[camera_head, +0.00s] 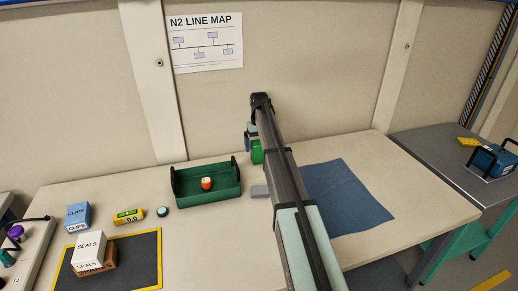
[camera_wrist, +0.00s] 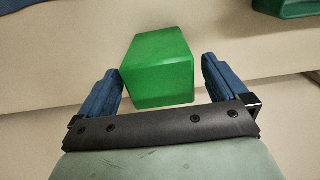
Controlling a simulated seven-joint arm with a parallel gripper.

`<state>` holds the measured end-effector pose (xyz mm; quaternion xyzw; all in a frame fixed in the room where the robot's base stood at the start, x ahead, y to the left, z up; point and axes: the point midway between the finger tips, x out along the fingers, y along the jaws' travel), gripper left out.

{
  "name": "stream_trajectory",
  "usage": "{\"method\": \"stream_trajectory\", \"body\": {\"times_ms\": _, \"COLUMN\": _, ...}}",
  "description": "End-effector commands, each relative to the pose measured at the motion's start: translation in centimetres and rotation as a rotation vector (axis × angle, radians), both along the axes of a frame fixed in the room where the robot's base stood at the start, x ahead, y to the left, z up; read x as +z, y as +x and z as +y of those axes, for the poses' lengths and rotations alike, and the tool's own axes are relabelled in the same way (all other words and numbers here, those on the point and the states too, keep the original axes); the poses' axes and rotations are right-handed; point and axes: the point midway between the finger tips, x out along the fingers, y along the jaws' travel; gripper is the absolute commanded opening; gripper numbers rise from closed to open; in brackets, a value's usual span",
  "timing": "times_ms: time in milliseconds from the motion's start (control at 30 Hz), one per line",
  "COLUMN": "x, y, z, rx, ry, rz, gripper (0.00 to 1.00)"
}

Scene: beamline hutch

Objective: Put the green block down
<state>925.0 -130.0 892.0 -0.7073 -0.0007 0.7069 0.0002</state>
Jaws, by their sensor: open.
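The green block (camera_wrist: 158,72) sits between the two blue fingers of my gripper (camera_wrist: 162,66) in the wrist view. The fingers stand wide apart. A gap shows on the right of the block; its left edge appears very close to the left finger, and I cannot tell if they touch. In the head view the green block (camera_head: 257,152) shows beside the end of my arm, near the back edge of the table (camera_head: 330,156). My arm hides part of it, and what supports it is not clear.
A green tray (camera_head: 207,201) holding an orange-and-white item (camera_head: 207,183) stands left of the block. A small grey block (camera_head: 260,191) and a blue cloth (camera_head: 345,195) lie near my arm. Boxes and a dark mat (camera_head: 142,262) occupy the left; bare tabletop shows front centre.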

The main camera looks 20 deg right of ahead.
Motion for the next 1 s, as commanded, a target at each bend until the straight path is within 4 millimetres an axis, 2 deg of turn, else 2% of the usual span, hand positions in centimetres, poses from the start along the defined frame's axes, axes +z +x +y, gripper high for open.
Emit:
{"method": "stream_trajectory", "body": {"times_ms": 300, "x": 6.0, "y": 0.1, "z": 0.0, "rx": 0.000, "ry": 0.000, "rz": -0.002, "gripper": 1.00}}
{"method": "stream_trajectory", "body": {"times_ms": 500, "x": 8.7, "y": 0.1, "z": 0.0, "rx": 0.000, "ry": 0.000, "rz": -0.001, "gripper": 1.00}}
{"method": "stream_trajectory", "body": {"times_ms": 700, "x": 9.9, "y": 0.0, "z": 0.0, "rx": 0.000, "ry": 0.000, "rz": -0.001, "gripper": 1.00}}
{"method": "stream_trajectory", "body": {"times_ms": 1000, "x": 10.1, "y": 0.0, "z": 0.0, "rx": 0.000, "ry": 0.000, "rz": 0.000, "gripper": 1.00}}
